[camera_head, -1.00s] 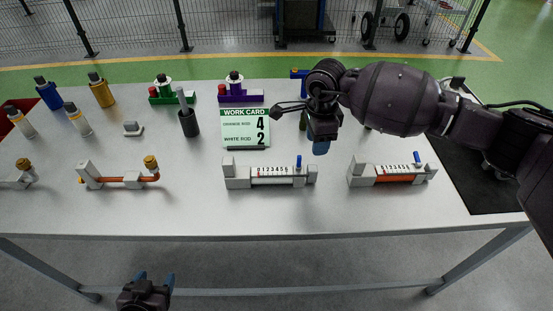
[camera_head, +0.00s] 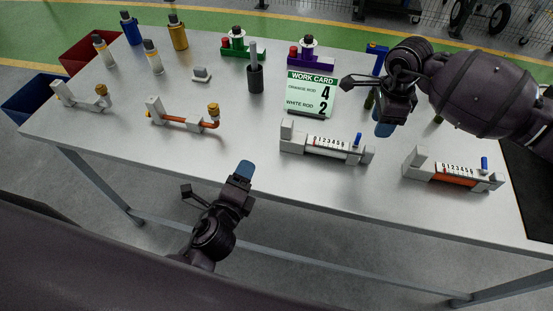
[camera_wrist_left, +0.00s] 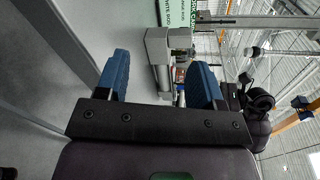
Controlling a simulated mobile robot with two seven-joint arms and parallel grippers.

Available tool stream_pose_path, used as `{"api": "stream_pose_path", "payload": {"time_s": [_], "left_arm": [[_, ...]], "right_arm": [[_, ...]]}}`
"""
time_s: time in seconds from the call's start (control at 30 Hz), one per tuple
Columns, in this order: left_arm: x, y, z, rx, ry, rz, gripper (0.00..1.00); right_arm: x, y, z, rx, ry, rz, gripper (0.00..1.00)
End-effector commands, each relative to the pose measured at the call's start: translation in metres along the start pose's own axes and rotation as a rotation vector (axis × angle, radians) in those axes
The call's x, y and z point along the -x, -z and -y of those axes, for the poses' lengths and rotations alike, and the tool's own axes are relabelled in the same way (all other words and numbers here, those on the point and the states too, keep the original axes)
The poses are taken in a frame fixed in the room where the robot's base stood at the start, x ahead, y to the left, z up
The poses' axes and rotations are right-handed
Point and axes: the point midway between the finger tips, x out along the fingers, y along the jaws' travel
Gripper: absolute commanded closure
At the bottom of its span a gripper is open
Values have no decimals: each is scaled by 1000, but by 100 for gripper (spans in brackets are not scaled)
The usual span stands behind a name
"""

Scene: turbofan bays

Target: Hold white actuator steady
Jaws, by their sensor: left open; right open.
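The white actuator (camera_head: 325,148) lies on the table, a grey body with a white rod, a numbered scale and a blue knob (camera_head: 357,140) at its right end. My left gripper (camera_head: 245,170) is open and empty at the table's front edge, left of and nearer than the actuator, not touching it. In the left wrist view, its blue fingers (camera_wrist_left: 162,68) stand apart with a grey and white actuator (camera_wrist_left: 160,48) beyond the gap. My right gripper (camera_head: 384,128) is open, above the table behind the actuator, beside the work card (camera_head: 311,93).
The orange-rod actuator (camera_head: 452,174) lies to the right. The card reads orange rod 4, white rod 2. A fixture with an orange pipe (camera_head: 180,118), a dark cup (camera_head: 255,79) and several bottles stand left and behind. The table's front middle is clear.

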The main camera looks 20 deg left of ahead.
Motion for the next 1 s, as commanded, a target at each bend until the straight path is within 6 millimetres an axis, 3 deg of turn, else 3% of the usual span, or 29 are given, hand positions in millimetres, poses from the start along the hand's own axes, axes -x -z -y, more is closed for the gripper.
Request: {"api": "stream_pose_path", "payload": {"time_s": [0.3,0.5,0.77,1.0], "left_arm": [[-38,37,24,-764,62,55,38],[-53,52,33,-1100,78,107,38],[-63,57,39,-1257,83,140,38],[-90,56,44,-1258,84,141,38]], "right_arm": [[0,0,0,0,0,0,57],[0,0,0,0,0,0,57],[0,0,0,0,0,0,57],[0,0,0,0,0,0,57]]}}
